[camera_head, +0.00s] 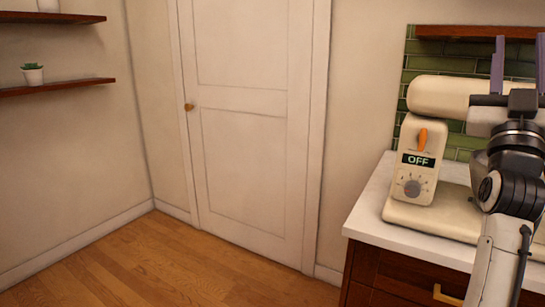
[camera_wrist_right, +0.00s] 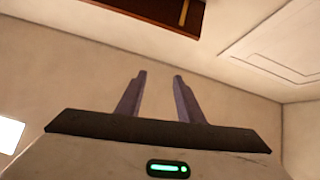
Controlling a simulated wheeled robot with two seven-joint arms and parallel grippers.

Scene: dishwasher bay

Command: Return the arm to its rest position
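My right arm comes up from the lower right of the head view. Its gripper (camera_head: 519,45) is raised at the upper right with its two purple fingers pointing up. The right wrist view shows the same gripper (camera_wrist_right: 160,76) with its fingers apart and nothing between them. The gripper appears in front of a cream stand mixer (camera_head: 436,97) and a wooden shelf on the tiled wall, and the arm hides part of the mixer. My left arm and gripper are not in view.
The mixer stands on a white counter (camera_head: 370,219) over dark wooden drawers (camera_head: 377,277); its display reads OFF. A closed white door (camera_head: 243,140) is in the middle. Wall shelves (camera_head: 60,87) hold a small potted plant (camera_head: 33,76) at left. The wooden floor (camera_head: 180,265) is clear.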

